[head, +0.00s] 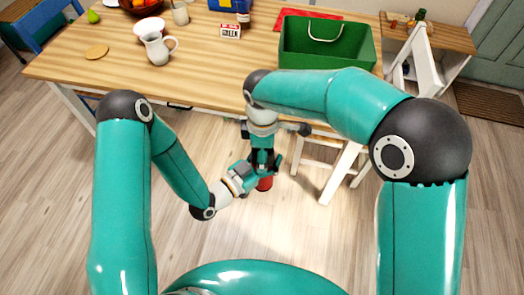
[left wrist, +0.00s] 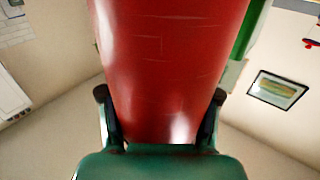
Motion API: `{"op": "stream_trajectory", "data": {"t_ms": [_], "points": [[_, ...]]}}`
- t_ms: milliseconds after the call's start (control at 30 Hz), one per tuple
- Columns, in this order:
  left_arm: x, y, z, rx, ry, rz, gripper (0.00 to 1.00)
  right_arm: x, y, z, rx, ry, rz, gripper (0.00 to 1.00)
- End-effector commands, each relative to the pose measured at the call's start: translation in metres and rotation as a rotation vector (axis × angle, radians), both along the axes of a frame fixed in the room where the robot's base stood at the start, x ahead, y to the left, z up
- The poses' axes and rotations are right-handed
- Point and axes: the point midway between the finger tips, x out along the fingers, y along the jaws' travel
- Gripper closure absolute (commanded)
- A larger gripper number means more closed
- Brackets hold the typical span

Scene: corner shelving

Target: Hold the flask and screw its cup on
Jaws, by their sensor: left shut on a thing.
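The red flask (head: 265,184) shows low in the middle of the head view, mostly covered by my grippers. My left gripper (head: 256,176) is shut on the flask's side. In the left wrist view the flask's scratched red body (left wrist: 170,65) fills the middle, between the two dark fingers of the left gripper (left wrist: 160,96). My right gripper (head: 264,163) points down right above the flask. Its fingers are too small and overlapped to tell open from shut. The cup cannot be made out; the flask's top is hidden by the right gripper.
The wooden table (head: 205,75) lies just beyond my grippers. A white stool (head: 325,165) stands to the right.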

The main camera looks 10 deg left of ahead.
Motion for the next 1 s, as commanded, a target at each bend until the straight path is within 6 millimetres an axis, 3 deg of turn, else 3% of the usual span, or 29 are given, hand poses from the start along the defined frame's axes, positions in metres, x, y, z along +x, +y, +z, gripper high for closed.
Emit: {"op": "stream_trajectory", "data": {"t_ms": [267,667,933,1000], "points": [[0.001,0.001,0.001,-0.002,-0.004,0.003,1.0,-0.001,0.0,0.001,-0.002,0.003,0.001,0.15],[0.001,0.001,0.001,-0.002,-0.004,0.003,1.0,-0.001,0.0,0.043,-0.001,0.002,0.001,0.15],[0.001,0.001,0.001,-0.001,-0.003,0.003,1.0,-0.001,0.0,0.045,-0.002,0.004,0.002,0.15],[0.001,0.001,0.001,-0.001,-0.003,0.003,1.0,-0.001,0.0,0.045,-0.002,0.004,0.003,0.19]]}}
